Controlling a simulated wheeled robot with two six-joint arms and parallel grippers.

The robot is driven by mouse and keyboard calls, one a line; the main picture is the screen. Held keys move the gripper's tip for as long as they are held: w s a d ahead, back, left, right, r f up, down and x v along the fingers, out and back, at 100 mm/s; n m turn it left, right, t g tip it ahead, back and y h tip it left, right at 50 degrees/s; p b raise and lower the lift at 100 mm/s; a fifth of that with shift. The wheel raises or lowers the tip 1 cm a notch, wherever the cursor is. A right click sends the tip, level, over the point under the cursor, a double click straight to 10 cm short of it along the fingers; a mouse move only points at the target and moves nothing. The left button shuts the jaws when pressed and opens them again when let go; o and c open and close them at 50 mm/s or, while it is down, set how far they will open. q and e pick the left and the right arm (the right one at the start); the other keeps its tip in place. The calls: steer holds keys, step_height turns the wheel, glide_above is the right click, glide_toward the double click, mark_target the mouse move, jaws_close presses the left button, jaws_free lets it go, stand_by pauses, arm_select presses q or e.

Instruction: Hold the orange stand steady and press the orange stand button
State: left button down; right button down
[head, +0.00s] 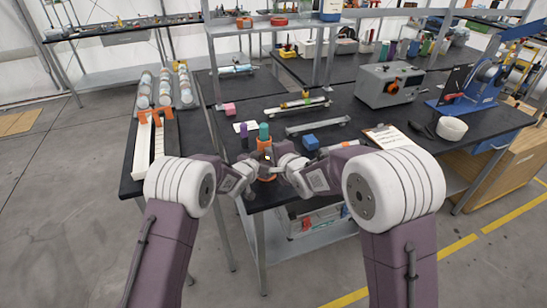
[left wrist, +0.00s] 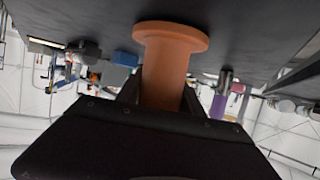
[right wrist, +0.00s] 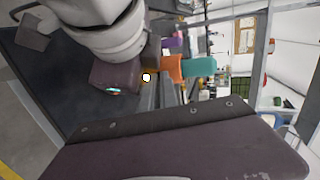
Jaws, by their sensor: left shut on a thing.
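The orange stand (head: 267,177) is at the near edge of the dark table in the head view, partly covered by my wrists. In the left wrist view the orange stand (left wrist: 166,70) is a post with a wide round flange. My left gripper (left wrist: 160,98) is shut around its post. My right gripper (head: 274,158) is just above the stand; in the right wrist view its fingers (right wrist: 165,92) look closed together, with nothing seen between them. A small bright white spot (right wrist: 146,77) shows beside the fingertips; I cannot tell whether it is the button. Contact is hidden.
A teal cylinder (head: 264,130) with an orange part below it and a purple cylinder (head: 244,130) stand just behind. A blue block (head: 310,142) and a clipboard (head: 385,136) lie to the right. A grey machine (head: 390,85) stands farther back.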

arm_select(q)
steer(key=shift+s+d+f, duration=0.2)
arm_select(e)
steer(key=v, duration=1)
steer(key=shift+r, duration=0.1)
arm_select(q)
steer(key=c, duration=0.7)
jaws_free()
steer(key=shift+w, duration=0.1)
steer(key=shift+a, duration=0.1)
arm_select(e)
steer(key=shift+w, duration=0.1)
